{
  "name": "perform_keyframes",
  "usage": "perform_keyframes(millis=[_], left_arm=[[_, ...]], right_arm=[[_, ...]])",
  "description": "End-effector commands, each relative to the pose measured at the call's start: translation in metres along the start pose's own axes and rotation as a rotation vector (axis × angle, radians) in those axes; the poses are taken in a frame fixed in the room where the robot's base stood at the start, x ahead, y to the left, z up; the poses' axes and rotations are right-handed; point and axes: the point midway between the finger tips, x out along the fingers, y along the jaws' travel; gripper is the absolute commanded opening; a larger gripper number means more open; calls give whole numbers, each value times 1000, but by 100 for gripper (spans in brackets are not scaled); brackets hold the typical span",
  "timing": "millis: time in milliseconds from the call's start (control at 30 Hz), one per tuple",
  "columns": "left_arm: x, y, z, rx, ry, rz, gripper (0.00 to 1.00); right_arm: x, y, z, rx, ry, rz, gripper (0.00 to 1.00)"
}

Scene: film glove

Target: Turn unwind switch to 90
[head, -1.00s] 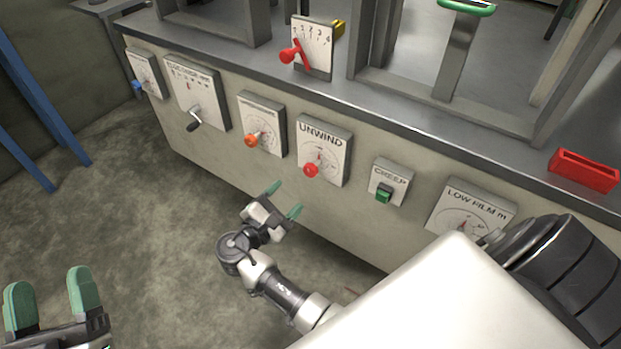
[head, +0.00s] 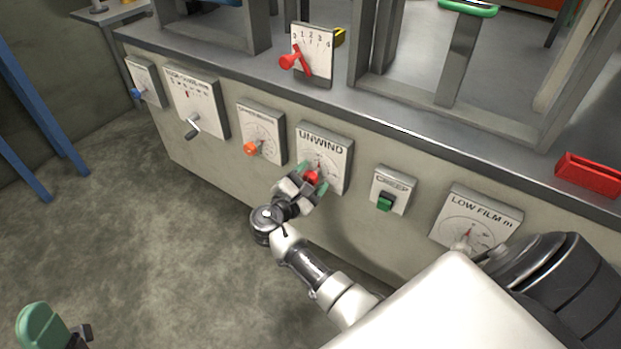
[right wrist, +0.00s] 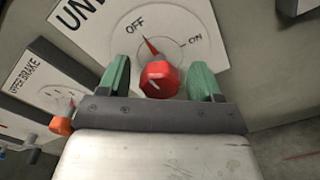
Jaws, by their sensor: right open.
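The UNWIND panel (head: 336,150) is a white plate with a dial on the front of the machine. Its red switch knob (head: 311,178) also shows in the right wrist view (right wrist: 159,80), where the red pointer is at OFF and ON is marked to the right. My right gripper (head: 314,174) is open, its green fingers on either side of the red knob, with gaps visible between knob and fingers in the right wrist view (right wrist: 160,82). My left gripper (head: 45,328) is partly in view at the lower left, cut off by the frame, so its opening cannot be told.
An orange knob (head: 250,148) is on the panel to the left. A green CREEP button (head: 386,201) and the LOW FILM dial (head: 477,221) are to the right. A red-handled lever (head: 289,61) stands above on the ledge. The floor at left is clear.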

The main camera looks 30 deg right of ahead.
Motion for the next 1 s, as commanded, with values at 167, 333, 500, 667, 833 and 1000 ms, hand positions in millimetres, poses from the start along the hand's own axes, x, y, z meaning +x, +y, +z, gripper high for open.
perform_keyframes(millis=[167, 333, 500, 667, 833, 1000], left_arm=[[0, 0, 0, 0, -1, 0, 65], [0, 0, 0, 0, -1, 0, 65], [0, 0, 0, 1, -1, 0, 65], [0, 0, 0, 1, 5, 0, 65], [-3, 1, -6, -2, 48, 1, 65], [-6, 2, -17, -11, 145, 2, 65]], right_arm=[[0, 0, 0, 0, 0, 0, 56], [0, 0, 0, 0, 0, 0, 30], [0, 0, 0, 0, 0, 0, 16], [0, 0, 0, 19, 0, 0, 16], [0, -1, -1, 83, 0, -1, 16], [0, -1, -1, 201, -1, -1, 16]])
